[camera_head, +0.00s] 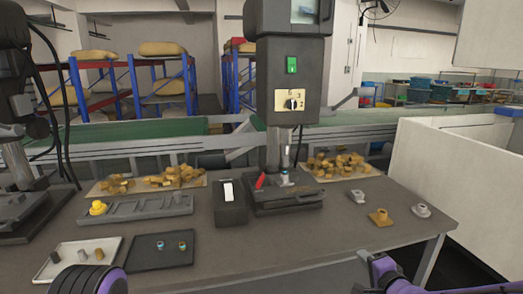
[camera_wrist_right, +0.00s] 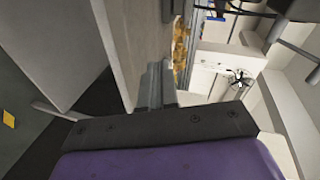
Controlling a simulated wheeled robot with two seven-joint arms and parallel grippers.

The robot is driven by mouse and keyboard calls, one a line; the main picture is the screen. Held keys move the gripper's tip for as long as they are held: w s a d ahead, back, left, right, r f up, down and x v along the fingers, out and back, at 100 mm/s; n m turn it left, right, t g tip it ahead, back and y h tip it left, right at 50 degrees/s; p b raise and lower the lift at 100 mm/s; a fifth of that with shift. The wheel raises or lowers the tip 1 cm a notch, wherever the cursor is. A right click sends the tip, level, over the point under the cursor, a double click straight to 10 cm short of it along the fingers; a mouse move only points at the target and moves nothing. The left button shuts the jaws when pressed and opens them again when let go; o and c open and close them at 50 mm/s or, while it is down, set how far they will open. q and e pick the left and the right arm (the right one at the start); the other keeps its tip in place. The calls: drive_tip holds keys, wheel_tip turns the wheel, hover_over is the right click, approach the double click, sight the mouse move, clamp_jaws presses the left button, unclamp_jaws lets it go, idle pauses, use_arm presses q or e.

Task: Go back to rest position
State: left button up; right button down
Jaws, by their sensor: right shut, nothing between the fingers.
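My right gripper (camera_head: 366,258) shows at the bottom right of the head view, in front of the table's front edge and apart from everything on it. In the right wrist view its fingers (camera_wrist_right: 156,84) are together with nothing between them. A purple and dark part of my left arm shows at the bottom left of the head view; the left gripper itself is out of view.
A grey worktable (camera_head: 310,240) carries a press machine (camera_head: 290,85), a white tray (camera_head: 62,272), a black tray (camera_head: 150,263) and small metal and brass parts (camera_head: 380,217). A white partition (camera_head: 455,180) stands at the right.

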drive_tip(key=s+a+f+n+g+h, duration=0.25)
drive_tip(key=s+f+g, duration=0.25)
drive_tip(key=s+f, duration=1)
drive_tip(key=s+d+f+n+g+h, duration=0.1)
drive_tip(key=s+f, duration=0.5)
drive_tip(key=s, duration=0.6)
drive_tip(key=s+d+f+n+g+h, duration=0.1)
drive_tip(key=s+d+f+n+g, duration=0.2)
drive_tip(key=s, duration=0.9)
wheel_tip(320, 180, down, 3)
drive_tip(key=n+g, duration=0.1)
drive_tip(key=g, duration=0.1)
drive_tip(key=shift+s+g+h, duration=0.3)
drive_tip(key=shift+h, duration=0.05)
drive_tip(key=shift+r, duration=0.1)
